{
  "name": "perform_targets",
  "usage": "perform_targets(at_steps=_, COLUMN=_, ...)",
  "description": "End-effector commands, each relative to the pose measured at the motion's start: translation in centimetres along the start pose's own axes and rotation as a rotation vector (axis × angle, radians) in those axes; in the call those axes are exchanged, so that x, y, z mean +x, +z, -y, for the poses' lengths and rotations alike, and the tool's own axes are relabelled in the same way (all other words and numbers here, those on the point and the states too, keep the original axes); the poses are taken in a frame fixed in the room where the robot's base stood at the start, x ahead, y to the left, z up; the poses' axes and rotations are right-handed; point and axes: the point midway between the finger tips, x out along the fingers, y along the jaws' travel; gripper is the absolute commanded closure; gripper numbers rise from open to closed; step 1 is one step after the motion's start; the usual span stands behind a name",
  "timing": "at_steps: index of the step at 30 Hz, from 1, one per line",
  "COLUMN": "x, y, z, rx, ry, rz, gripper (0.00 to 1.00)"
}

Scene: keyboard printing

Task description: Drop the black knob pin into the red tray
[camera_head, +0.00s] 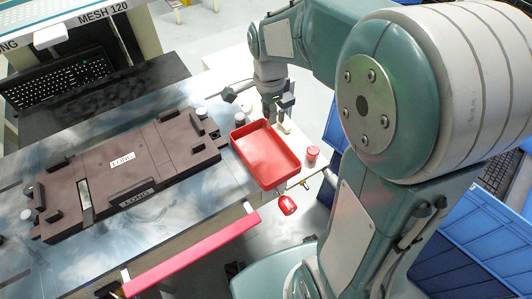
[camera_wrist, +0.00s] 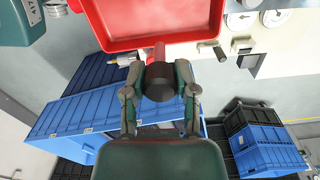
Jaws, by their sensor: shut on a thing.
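The red tray (camera_head: 265,152) stands on the table's right end in the head view, and part of it shows at the top of the wrist view (camera_wrist: 150,30). My gripper (camera_head: 277,112) points down close to the tray's far edge. In the wrist view my gripper (camera_wrist: 160,88) is shut on the black knob pin (camera_wrist: 160,82), a dark round knob between the two fingertips. A red stub shows just beyond the knob, below the tray's rim in the picture. In the head view I cannot make out the held pin.
A brown fixture plate (camera_head: 125,172) lies left of the tray. A red-capped jar (camera_head: 312,153) stands just right of the tray. A keyboard (camera_head: 55,82) lies far left. Blue crates (camera_head: 465,230) stand on the right, and blue crates (camera_wrist: 85,115) show low in the wrist view.

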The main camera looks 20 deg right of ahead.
Motion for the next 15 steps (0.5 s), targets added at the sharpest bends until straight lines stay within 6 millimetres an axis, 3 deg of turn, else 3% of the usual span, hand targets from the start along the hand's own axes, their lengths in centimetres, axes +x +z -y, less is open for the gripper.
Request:
perform_targets(at_steps=7, x=0.5, y=0.1, z=-1.2, rx=0.000, ry=0.003, rz=0.000, gripper=1.00)
perform_targets(at_steps=15, x=3.6, y=0.1, z=-1.1, rx=0.000, ry=0.003, rz=0.000, gripper=1.00)
